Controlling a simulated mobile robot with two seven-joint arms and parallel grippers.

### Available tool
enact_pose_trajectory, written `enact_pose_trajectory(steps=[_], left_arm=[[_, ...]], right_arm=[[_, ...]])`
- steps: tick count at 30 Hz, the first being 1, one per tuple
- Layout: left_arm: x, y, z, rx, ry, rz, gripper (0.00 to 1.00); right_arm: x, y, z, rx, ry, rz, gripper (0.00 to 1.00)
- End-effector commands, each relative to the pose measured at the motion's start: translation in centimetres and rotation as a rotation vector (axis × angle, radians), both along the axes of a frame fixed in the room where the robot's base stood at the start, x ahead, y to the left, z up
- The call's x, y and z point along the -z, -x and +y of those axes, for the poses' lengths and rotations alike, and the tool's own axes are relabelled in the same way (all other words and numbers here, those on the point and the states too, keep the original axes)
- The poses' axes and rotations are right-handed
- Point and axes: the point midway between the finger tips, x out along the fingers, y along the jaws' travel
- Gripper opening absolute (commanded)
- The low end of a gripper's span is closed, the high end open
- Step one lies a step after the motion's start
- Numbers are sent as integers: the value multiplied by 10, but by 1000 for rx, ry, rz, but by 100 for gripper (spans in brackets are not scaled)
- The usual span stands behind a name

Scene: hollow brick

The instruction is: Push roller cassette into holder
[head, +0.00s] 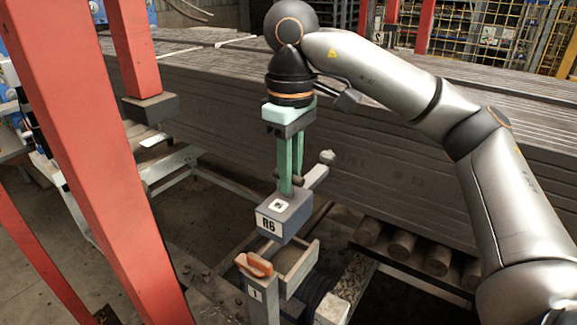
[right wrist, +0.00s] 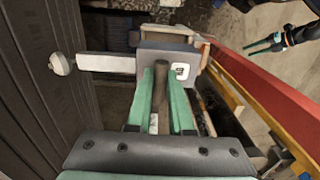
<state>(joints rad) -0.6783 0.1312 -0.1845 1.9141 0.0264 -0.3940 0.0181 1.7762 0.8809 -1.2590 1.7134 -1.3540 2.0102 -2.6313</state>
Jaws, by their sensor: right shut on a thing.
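The roller cassette (head: 284,218) is a blue-grey block marked "R6". A bar with a round pale knob (head: 327,157) extends beyond it. My right gripper (head: 287,188) points down with green fingers shut on the cassette's dark upright post, which shows between the fingers in the right wrist view (right wrist: 159,98). The cassette hangs above the holder (head: 309,262), an open box-like tray, with a gap visible between them. The holder's inside is partly hidden. My left gripper (right wrist: 262,43) shows small at the upper right of the right wrist view; its opening is unclear.
A post marked "1" with an orange piece on top (head: 258,265) stands at the holder's near left. Red uprights (head: 85,130) stand at left. A grey stack of boards (head: 400,150) runs behind, with rollers (head: 400,243) below it.

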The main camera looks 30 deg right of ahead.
Motion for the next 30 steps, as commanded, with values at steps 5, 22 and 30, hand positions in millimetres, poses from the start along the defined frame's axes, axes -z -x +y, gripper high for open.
enact_pose_trajectory(steps=[5,22,30], left_arm=[[11,0,0,0,0,0,50],[53,1,1,-1,-1,2,50],[50,0,0,-1,-1,1,50]], right_arm=[[9,0,0,0,-1,-2,0],[50,0,0,0,-2,-1,0],[50,0,0,1,-22,2,0]])
